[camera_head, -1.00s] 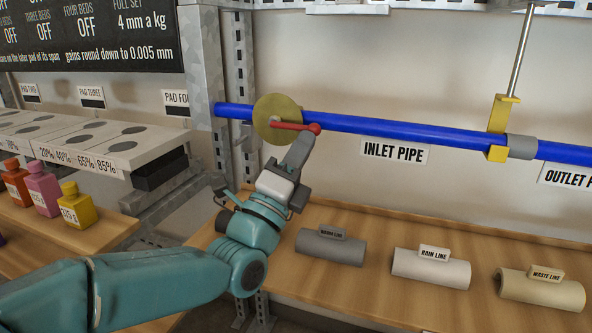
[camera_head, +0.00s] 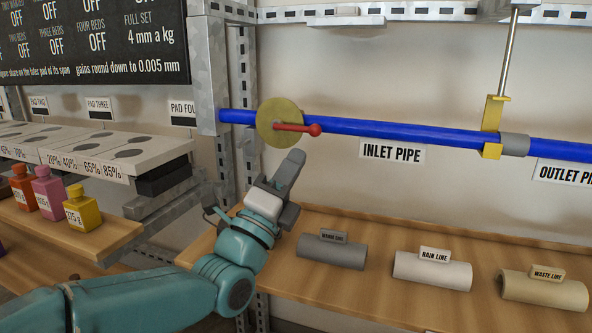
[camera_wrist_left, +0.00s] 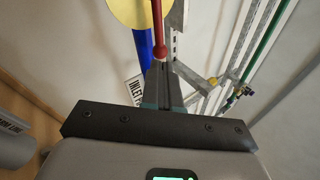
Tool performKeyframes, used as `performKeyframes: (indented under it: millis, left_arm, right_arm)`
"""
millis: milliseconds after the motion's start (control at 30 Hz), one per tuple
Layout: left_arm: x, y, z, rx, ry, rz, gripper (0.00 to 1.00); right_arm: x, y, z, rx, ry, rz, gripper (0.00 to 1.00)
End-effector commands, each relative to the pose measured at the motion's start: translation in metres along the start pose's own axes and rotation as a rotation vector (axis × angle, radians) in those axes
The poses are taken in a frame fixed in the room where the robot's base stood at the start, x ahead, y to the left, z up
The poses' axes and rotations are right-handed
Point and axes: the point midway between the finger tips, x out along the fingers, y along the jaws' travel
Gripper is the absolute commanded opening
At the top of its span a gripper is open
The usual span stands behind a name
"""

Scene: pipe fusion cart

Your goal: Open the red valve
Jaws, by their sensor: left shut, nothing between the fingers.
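The red valve handle (camera_head: 297,128) is a short lever with a ball end, in front of a round brass-coloured disc (camera_head: 279,121) on the blue inlet pipe (camera_head: 360,127). The lever lies roughly along the pipe, pointing right. My left gripper (camera_head: 296,157) is just below the lever, pointing up, apart from it in the head view. In the left wrist view its fingers (camera_wrist_left: 162,72) are together and empty, with the red lever (camera_wrist_left: 158,30) and its ball just beyond the tips. My right gripper is not in view.
A yellow clamp (camera_head: 494,127) holds the pipe at right. A wooden shelf (camera_head: 390,240) below carries grey (camera_head: 332,251), white (camera_head: 432,270) and beige (camera_head: 543,288) pipe pieces. A metal upright (camera_head: 207,70) stands left of the disc. Bottles (camera_head: 82,210) sit at left.

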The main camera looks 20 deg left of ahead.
Motion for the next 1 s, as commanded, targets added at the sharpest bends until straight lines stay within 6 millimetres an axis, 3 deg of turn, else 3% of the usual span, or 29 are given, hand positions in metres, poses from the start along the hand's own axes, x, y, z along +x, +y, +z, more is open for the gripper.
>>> performKeyframes:
  millis: [300,500,1000]
  left_arm:
    - [-0.06,0.004,0.002,0.001,0.0,0.002,0.0]
    - [-0.088,0.003,0.003,0.001,-0.001,0.0,0.0]
    - [-0.1,0.0,0.003,0.0,0.0,-0.001,0.0]
  right_arm:
    - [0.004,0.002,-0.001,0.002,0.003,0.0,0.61]
    - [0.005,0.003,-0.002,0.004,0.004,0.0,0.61]
    - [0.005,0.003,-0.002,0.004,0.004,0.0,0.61]
